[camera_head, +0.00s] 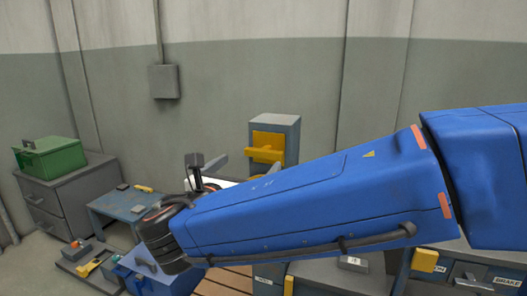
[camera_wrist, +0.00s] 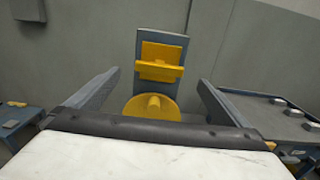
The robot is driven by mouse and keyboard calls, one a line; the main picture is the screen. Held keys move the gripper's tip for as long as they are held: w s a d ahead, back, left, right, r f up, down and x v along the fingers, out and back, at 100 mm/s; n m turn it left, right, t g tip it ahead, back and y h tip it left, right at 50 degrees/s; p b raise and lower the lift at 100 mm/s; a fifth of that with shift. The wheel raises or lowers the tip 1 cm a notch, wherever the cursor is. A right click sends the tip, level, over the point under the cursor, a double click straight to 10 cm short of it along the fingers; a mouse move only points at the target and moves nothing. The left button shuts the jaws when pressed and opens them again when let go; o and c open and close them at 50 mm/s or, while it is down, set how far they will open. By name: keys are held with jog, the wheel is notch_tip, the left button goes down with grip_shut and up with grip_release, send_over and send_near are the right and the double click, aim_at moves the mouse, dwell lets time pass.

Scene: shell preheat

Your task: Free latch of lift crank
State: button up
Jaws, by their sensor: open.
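A grey upright housing (camera_head: 285,125) stands against the back wall. It carries a yellow plate with a jutting yellow bar (camera_head: 264,153), which looks like the latch. The wrist view shows the same bar (camera_wrist: 158,71) high between my fingers. Below it is a yellow disc with a stubby knob (camera_wrist: 137,108), which looks like the crank; its lower part is hidden by my wrist.
A green box (camera_head: 50,157) sits on a grey drawer cabinet (camera_head: 70,195) at left. A low blue table (camera_head: 112,206) holds small parts. A blue bin (camera_head: 160,283) stands below my wrist. In the wrist view, a grey bench (camera_wrist: 262,121) with several parts lies at right.

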aim_at(262, 152)
jog(key=x, duration=1.1)
jog(key=shift+w+d, duration=0.1)
jog(key=shift+w, duration=0.15)
jog(key=c, duration=0.9)
